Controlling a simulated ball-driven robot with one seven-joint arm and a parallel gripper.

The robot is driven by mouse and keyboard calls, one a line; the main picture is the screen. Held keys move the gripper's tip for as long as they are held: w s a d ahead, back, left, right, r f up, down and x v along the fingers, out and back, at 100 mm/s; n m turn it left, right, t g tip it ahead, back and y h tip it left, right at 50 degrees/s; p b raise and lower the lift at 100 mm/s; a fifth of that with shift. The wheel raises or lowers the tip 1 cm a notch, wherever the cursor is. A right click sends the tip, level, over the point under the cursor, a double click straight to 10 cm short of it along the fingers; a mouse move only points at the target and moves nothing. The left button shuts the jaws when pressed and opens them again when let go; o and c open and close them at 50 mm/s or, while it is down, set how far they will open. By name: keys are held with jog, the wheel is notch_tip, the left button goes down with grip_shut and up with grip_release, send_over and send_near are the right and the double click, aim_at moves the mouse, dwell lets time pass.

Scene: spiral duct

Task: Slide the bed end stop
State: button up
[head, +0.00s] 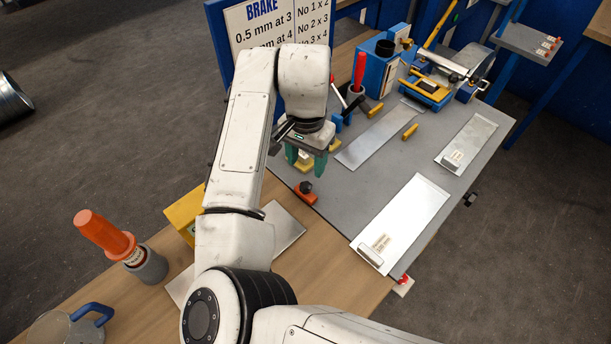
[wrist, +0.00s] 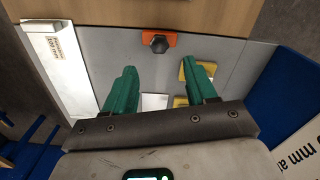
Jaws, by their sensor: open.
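An orange block with a black knob (head: 306,192), which looks like the bed end stop, sits at the near left edge of the grey bed (head: 335,205). It also shows in the wrist view (wrist: 158,40), beyond my fingertips and roughly centred between them. My gripper (head: 306,160) has green fingers and hangs above the bed, just behind the block in the head view. In the wrist view my gripper (wrist: 160,72) is open, its fingers wide apart, with nothing held. The fingers do not touch the orange block.
Yellow blocks (wrist: 205,69) lie beside and behind one finger. Metal strips (head: 402,222) lie on the bed's right side. A blue sign board (head: 222,22) stands behind my arm.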

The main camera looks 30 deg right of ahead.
aim_at(307, 184)
notch_tip(307, 184, down, 8)
jog(key=shift+r+p, duration=0.2)
jog(key=shift+p, duration=0.2)
grip_shut()
dwell(0.4)
jog(key=shift+d, duration=0.1)
